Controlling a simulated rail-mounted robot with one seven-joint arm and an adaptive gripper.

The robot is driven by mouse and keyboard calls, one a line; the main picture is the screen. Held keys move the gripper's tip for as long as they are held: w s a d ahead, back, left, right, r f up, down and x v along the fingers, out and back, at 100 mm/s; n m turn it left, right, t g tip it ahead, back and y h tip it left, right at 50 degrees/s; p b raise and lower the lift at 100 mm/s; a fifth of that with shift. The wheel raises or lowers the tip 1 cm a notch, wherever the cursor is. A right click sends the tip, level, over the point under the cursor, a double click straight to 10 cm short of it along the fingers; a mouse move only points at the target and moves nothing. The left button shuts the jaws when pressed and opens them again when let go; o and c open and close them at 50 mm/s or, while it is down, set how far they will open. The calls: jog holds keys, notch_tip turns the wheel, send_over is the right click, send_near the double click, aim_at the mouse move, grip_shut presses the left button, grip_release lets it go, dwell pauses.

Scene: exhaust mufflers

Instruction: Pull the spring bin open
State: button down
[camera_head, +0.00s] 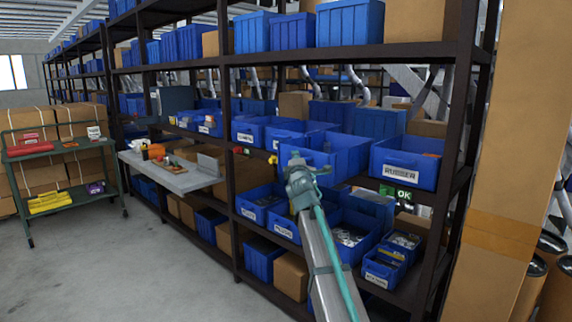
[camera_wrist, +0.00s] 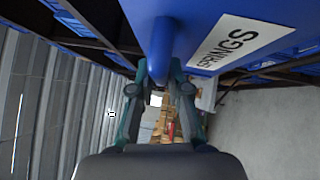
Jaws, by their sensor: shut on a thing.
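The spring bin (camera_wrist: 232,30) is blue, with a white label reading SPRINGS in the wrist view. A rounded blue handle (camera_wrist: 162,45) sticks out from its front. My gripper (camera_wrist: 160,76) has its two teal fingers on either side of this handle and is shut on it. In the head view my gripper (camera_head: 296,160) is at the front of the blue bin (camera_head: 322,164) on the middle shelf. The gripper and arm cover part of the bin's front there, and its label cannot be read. Its contents are not clearly visible.
A bin labelled RUBBER (camera_head: 406,168) stands to the right on the same shelf, above a green OK sign (camera_head: 404,194). More blue bins (camera_head: 262,200) fill the lower shelf. A grey worktable (camera_head: 172,176) juts out at left. The floor (camera_head: 150,265) in front is clear.

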jog(key=shift+s+a, duration=0.2)
jog(key=c, duration=1.1)
grip_release()
jog(key=shift+c, duration=0.2)
jog(key=s+f, duration=0.1)
jog(key=s, duration=1.1)
jog(key=shift+a+f, duration=0.15)
jog(key=shift+f, duration=0.2)
jog(key=shift+w, duration=0.1)
